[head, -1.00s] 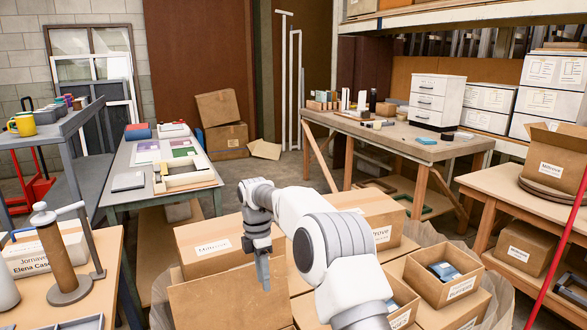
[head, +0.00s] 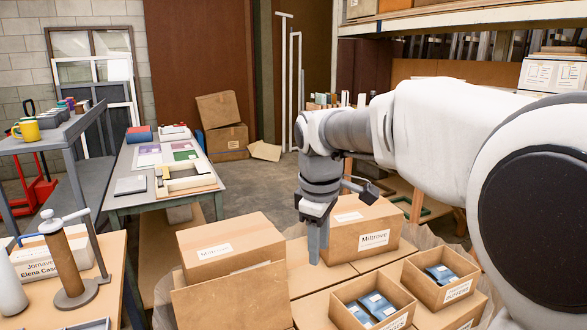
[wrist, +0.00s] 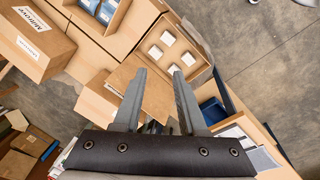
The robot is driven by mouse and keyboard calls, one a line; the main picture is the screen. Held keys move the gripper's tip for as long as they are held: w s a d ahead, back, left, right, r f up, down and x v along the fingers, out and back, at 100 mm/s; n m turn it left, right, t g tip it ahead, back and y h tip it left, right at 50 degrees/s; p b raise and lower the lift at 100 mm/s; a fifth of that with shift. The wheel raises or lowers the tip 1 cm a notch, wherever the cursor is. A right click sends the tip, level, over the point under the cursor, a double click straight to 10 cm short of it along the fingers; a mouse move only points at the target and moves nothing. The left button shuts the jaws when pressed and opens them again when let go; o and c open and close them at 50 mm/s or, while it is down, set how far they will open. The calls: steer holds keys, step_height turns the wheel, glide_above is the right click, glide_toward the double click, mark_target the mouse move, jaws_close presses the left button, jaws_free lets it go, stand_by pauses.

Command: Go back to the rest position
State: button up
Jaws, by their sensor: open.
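My gripper (head: 316,245) is open and empty, fingers pointing down above the stacked cardboard boxes in the head view. In the wrist view my gripper (wrist: 155,88) shows two spread grey fingers with nothing between them. My arm reaches in from the right side of the head view, bent at the elbow, and covers much of the right side. The gripper hangs just left of a closed Miltrove box (head: 362,240). It appears to be above the boxes, but the exact gap cannot be told.
Open boxes with blue packets (head: 372,308) and (head: 440,275) stand on the stack. A grey table (head: 130,200) with papers and a frame stands left. A bench with a brown cylinder and crank (head: 66,260) is at front left. Floor is clear behind the boxes (head: 262,178).

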steer(key=s+d+m+t+p, duration=0.1)
steer(key=s+d+m, duration=0.2)
steer(key=s, duration=0.4)
steer(key=s+d+m+t+p, duration=0.1)
steer(key=s+d+m, duration=0.2)
steer(key=s+m, duration=0.2)
steer(key=s+d+r+m+t, duration=0.1)
steer(key=s+d+m, duration=0.2)
steer(key=s, duration=0.6)
steer(key=shift+s+d+m+t+p, duration=0.15)
steer(key=shift+s+m+t+p, duration=0.2)
steer(key=shift+m, duration=0.35)
